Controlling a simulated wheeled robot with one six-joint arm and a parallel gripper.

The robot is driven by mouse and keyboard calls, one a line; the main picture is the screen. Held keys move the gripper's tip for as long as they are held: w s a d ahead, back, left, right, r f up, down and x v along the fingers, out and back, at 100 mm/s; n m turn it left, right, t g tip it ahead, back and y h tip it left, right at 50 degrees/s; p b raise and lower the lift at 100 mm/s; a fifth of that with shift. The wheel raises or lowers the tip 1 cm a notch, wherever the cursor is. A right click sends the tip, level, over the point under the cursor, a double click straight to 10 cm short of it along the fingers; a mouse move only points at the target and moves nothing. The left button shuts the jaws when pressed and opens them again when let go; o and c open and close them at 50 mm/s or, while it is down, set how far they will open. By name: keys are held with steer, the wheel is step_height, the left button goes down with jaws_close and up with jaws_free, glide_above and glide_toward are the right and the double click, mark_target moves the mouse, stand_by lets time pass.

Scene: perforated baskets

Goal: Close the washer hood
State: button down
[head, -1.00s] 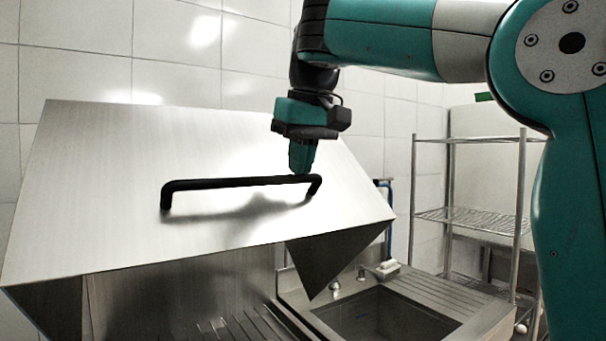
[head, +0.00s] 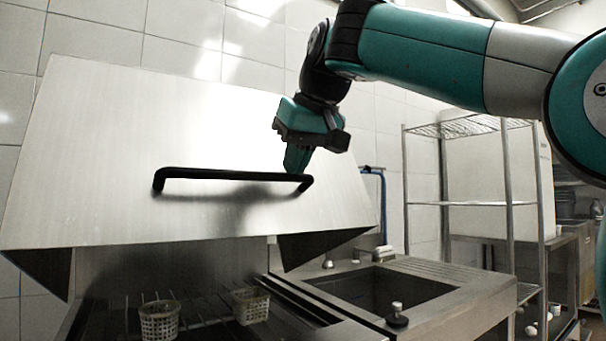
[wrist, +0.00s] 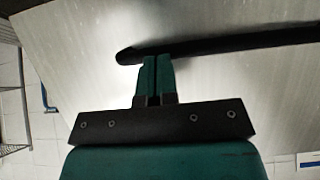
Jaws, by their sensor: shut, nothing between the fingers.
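The washer hood (head: 120,130) is a large stainless steel cover, tilted up and open in the head view, with its lower edge raised above the washer bed. A black bar handle (head: 225,173) runs across its front face. My gripper (head: 296,168) is shut and empty at the handle's right end, its fingertips at or very near the bar. In the wrist view the closed fingers (wrist: 155,62) reach the handle (wrist: 230,42) near its end. I cannot tell whether they touch it.
Two perforated baskets, one pale at left (head: 159,320) and one behind it (head: 250,305), stand on the rack under the hood. A steel sink (head: 370,290) adjoins at right. A wire shelf (head: 470,204) stands farther right. White tiles (head: 95,30) cover the back wall.

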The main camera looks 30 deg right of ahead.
steer(key=shift+w+a+f+t+b, duration=0.1)
steer(key=shift+w+f+t+b, duration=0.65)
steer(key=shift+f+b, duration=3.65)
steer(key=shift+w+a+f+t+b, duration=0.1)
steer(key=shift+w+f+t+b, duration=0.6)
steer(key=shift+f+b, duration=3.65)
steer(key=shift+w+a+f+t+b, duration=0.1)
steer(key=shift+w+f+t+b, duration=0.65)
steer(key=shift+f+b, duration=3.65)
steer(key=shift+w+r+g+b, duration=0.3)
steer(key=shift+r+b, duration=0.1)
steer(key=shift+b, duration=0.05)
steer(key=shift+r, duration=0.1)
steer(key=r+p+v, duration=0.1)
steer(key=p+v, duration=0.7)
steer(key=v, duration=0.7)
steer(key=shift+w+d, duration=0.25)
steer(key=shift+w, duration=0.15)
steer(key=shift+f, duration=0.1)
